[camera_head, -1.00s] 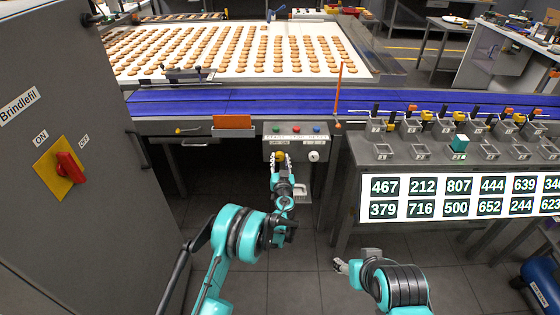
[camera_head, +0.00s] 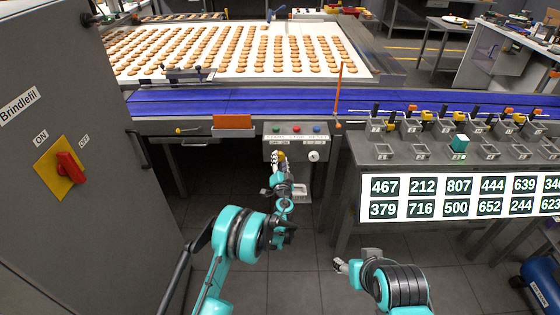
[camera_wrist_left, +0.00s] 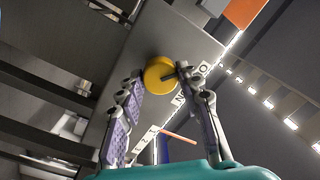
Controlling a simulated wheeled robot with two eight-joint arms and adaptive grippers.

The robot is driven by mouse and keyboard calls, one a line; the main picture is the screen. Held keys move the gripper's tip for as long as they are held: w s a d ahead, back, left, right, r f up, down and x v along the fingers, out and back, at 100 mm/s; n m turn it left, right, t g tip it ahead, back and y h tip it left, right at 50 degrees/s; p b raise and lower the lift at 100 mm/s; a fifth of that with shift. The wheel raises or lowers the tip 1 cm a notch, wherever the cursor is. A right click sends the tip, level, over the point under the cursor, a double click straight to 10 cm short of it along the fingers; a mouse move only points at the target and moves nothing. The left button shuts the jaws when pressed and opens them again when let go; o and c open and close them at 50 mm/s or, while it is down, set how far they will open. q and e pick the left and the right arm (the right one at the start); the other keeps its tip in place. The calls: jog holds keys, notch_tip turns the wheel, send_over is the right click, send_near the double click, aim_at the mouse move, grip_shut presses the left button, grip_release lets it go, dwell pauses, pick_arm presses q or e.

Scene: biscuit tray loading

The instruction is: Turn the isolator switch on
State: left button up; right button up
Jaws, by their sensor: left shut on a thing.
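A red rotary handle (camera_head: 70,167) sits on a yellow plate (camera_head: 48,178) on the grey cabinet at left, with ON and OFF labels above it. The handle slants towards the ON side. A yellow knob (camera_wrist_left: 158,76) is on the grey control box (camera_head: 270,143) under the conveyor, with small OFF and ON marks above it. My left gripper (camera_head: 279,157) is at that knob, its fingers closed on either side of it; they largely hide it in the head view. My right gripper (camera_head: 340,265) is low at centre right, away from the box; its finger gap is unclear.
The control box also has green, red and blue buttons and a white dial (camera_head: 314,156). The blue conveyor (camera_head: 230,101) runs above it, with a biscuit tray behind. A bench with several small bins and a number board (camera_head: 460,198) stands at right.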

pick_arm(q)
jog(key=m, duration=0.5)
jog(key=shift+m, duration=0.4)
jog(key=m+h, duration=0.1)
jog(key=m, duration=0.4)
jog(key=shift+m, duration=0.3)
jog(key=o, duration=1.2)
jog(key=shift+f, duration=0.1)
jog(key=shift+c, duration=0.2)
jog(key=s, duration=1.2)
jog(key=shift+f, duration=0.35)
